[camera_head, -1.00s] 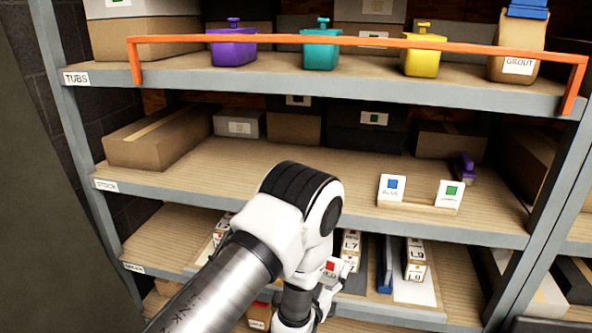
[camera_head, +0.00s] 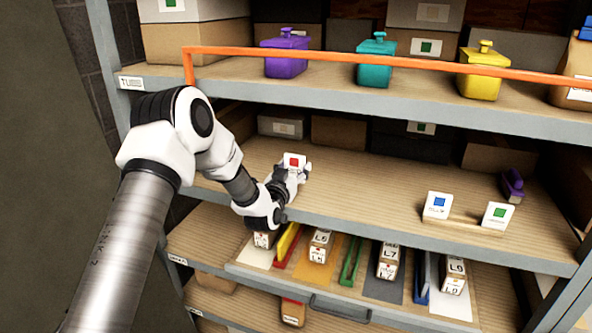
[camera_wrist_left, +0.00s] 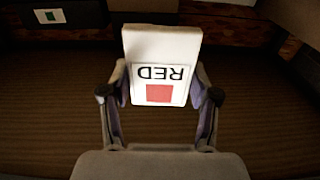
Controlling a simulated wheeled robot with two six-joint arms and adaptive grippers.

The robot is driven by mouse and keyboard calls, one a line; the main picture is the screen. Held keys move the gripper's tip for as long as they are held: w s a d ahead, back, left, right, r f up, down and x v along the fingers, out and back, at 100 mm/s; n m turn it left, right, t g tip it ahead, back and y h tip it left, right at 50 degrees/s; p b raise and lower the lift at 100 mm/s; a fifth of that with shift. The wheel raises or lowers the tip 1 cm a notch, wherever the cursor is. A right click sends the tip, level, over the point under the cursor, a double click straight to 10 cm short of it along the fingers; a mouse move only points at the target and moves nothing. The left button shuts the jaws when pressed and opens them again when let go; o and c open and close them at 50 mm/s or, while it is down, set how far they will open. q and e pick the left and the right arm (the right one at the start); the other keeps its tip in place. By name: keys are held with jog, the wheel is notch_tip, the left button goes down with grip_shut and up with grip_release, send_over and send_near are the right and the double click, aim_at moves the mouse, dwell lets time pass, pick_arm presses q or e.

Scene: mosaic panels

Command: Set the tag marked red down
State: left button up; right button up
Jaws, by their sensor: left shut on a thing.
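The tag marked red (camera_head: 293,161) is a small white plate with a red square. In the left wrist view the tag (camera_wrist_left: 160,68) shows the word RED upside down, between both fingers. My left gripper (camera_head: 297,173) is shut on it, over the left part of the middle shelf (camera_head: 340,190). I cannot tell whether the tag touches the shelf boards. My left gripper also shows in the left wrist view (camera_wrist_left: 160,95). My right gripper is not in view.
A blue-square tag (camera_head: 437,205) and a green-square tag (camera_head: 497,214) stand in a wooden holder (camera_head: 465,224) to the right. A purple object (camera_head: 512,185) lies behind them. An orange rail (camera_head: 400,62) fronts the upper shelf. The middle shelf's centre is clear.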

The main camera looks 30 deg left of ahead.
pick_arm(q)
jog(key=shift+w+a, duration=0.2)
jog(key=shift+w, duration=0.1)
notch_tip(320, 180, down, 4)
jog(key=shift+r+p, duration=0.25)
jog(key=shift+p, duration=0.55)
jog(key=shift+w+f, duration=0.1)
jog(key=shift+f+b, duration=0.2)
jog(key=shift+b, duration=0.2)
jog(key=o, duration=0.9)
jog(key=shift+r, duration=0.1)
jog(key=shift+c, duration=0.2)
jog(key=shift+o, duration=0.4)
